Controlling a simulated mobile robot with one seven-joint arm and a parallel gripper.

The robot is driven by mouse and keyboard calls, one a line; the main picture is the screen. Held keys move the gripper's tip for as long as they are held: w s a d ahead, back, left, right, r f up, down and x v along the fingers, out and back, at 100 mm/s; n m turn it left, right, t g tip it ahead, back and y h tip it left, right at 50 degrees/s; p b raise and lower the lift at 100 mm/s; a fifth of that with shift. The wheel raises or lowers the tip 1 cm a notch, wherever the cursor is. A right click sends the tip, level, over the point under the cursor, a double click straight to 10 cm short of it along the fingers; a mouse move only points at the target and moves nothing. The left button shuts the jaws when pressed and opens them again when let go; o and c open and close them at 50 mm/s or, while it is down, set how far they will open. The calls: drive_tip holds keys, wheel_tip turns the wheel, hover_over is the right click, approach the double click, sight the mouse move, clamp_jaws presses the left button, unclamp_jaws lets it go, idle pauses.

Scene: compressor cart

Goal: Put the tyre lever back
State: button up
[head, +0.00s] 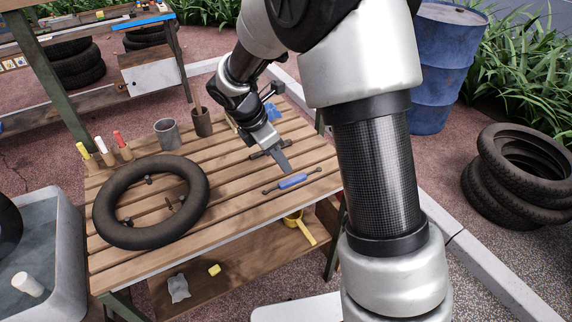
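A slim tool with a blue grip and dark ends, which looks like the tyre lever (293,181), lies on the slatted wooden table towards its right side. My gripper (282,163) points down over the table just above and left of the blue grip in the picture. It looks apart from the blue tool. The gap between its fingers does not show clearly. A dark bar (258,155) lies at the gripper, partly hidden by it. Small wooden holders (106,158) with yellow, white and red upright items stand at the table's left edge.
A black tyre or tube (107,222) lies on the wooden table (240,222), with small dark parts inside its ring. A grey cup (166,133) and a brown pot (202,122) stand at the back. Stacked tyres (497,190) stand right.

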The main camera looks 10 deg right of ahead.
drive_tip(key=s+d+r+m+t+y, duration=0.1)
drive_tip(key=s+d+r+m, duration=0.1)
drive_tip(key=s+r+m, duration=0.5)
drive_tip(key=s+d+r+m+y, duration=0.1)
drive_tip(key=s+d+r+m, duration=0.2)
drive_tip(key=r, duration=0.6)
drive_tip(key=s+r+m+t+y, duration=0.2)
drive_tip(key=s+r+m+t, duration=0.1)
drive_tip(key=s+m, duration=0.8)
drive_tip(key=s, duration=0.2)
drive_tip(key=shift+s+a+r+m, duration=0.15)
drive_tip(key=shift+s+a+m, duration=0.15)
drive_tip(key=shift+s+a, duration=0.1)
